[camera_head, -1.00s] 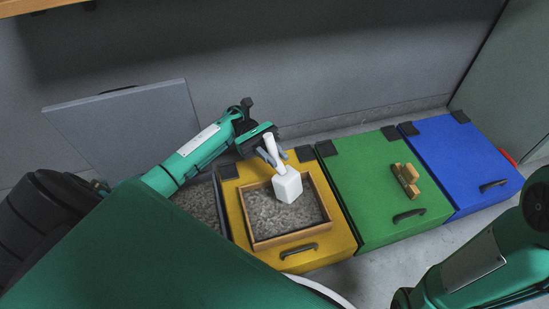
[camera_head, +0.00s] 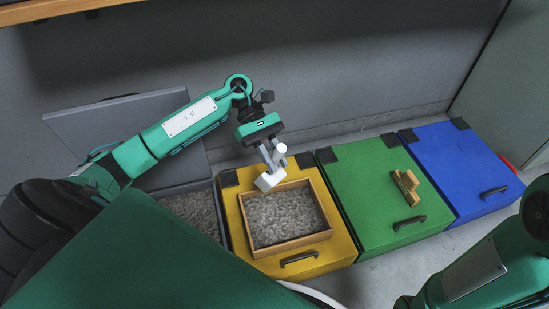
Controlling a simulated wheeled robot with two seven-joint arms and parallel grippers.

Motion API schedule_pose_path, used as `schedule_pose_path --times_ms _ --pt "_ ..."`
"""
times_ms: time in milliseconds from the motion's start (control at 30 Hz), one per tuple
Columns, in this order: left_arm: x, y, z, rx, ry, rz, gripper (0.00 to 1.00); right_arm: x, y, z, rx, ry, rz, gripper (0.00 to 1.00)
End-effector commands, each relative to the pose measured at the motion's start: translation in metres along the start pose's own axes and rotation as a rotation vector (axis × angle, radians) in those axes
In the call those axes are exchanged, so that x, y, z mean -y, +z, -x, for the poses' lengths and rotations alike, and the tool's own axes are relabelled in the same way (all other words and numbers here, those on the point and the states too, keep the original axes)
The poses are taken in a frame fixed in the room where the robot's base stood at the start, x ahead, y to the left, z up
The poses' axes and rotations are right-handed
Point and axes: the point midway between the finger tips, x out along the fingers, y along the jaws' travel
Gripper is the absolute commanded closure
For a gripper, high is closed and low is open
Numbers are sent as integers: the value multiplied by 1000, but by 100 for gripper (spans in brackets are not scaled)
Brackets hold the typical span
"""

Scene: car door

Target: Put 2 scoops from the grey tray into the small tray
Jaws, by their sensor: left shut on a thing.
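My left gripper (camera_head: 272,158) is shut on a white scoop (camera_head: 269,181). The scoop is tilted, with its head over the back left rim of the small wooden tray (camera_head: 291,242) and its handle up to the right. The small tray sits on the yellow box and holds grey gravel. The grey tray (camera_head: 225,226) is an open bin left of the yellow box, with grey gravel inside; my left arm and a green part of my body hide some of it. My right arm shows at the lower right, but its gripper is out of view.
A yellow lidded box (camera_head: 340,246) carries the small tray. A green box (camera_head: 352,175) with a wooden brush-like object (camera_head: 406,187) on it and a blue box (camera_head: 455,165) stand to the right. The grey bin's raised lid (camera_head: 85,125) leans behind it, near the wall.

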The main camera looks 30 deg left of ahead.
Motion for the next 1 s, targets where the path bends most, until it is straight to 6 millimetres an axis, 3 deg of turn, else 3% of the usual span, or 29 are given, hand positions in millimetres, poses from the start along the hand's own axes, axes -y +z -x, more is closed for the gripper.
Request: schedule_pose_path --times_ms 233,567,800,1000 --pt "0 11 7 -360 -13 61 100 -1 5 -15 1 1 0 100" --pt "0 14 8 -573 -21 104 100 -2 7 -25 -2 -2 1 100" --pt "0 21 11 -897 -33 163 100 -2 11 -38 -1 -1 1 100" --pt "1 20 12 -1077 -40 203 100 -2 12 -40 -1 -1 0 100"
